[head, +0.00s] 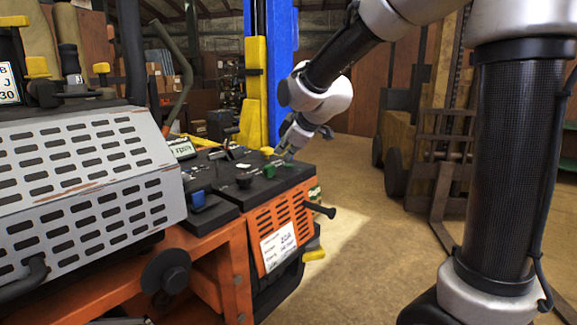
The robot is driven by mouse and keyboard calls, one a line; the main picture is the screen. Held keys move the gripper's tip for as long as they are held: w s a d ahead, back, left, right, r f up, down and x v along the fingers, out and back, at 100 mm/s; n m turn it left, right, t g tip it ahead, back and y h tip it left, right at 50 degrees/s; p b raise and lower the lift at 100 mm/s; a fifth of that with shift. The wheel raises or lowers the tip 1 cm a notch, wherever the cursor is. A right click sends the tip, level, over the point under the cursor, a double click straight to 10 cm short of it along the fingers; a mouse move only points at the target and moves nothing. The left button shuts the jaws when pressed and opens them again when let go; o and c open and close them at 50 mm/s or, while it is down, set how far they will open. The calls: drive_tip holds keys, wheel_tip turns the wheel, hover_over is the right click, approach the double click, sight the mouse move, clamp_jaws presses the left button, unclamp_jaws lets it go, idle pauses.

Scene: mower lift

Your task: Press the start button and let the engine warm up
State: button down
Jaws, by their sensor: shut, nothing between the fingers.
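An orange machine with a black control panel (225,190) on top stands at the centre left. Small green controls (268,171) sit near the panel's right side; I cannot tell which of them is the start button. My gripper (277,155) is shut and empty, pointing down at the far right part of the panel, close to a green control. Whether its tips touch the panel is too small to tell. A blue control (197,199) and a black knob (244,181) are on the near part of the panel. A small display (182,149) stands at the panel's left.
A grey slotted metal cover (75,170) fills the left. A black handle (318,209) sticks out from the machine's right side. A blue post (282,70) with yellow parts rises behind. A forklift-like frame (445,150) stands at the right. The floor (365,230) between is clear.

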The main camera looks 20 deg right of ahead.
sight(285, 165)
drive_tip(key=shift+f, duration=0.15)
idle(0.5)
drive_tip(key=shift+f, duration=0.25)
drive_tip(key=shift+f, duration=0.45)
idle(0.8)
drive_tip(key=shift+r, duration=0.85)
drive_tip(key=shift+r, duration=0.1)
drive_tip(key=shift+r, duration=2.4)
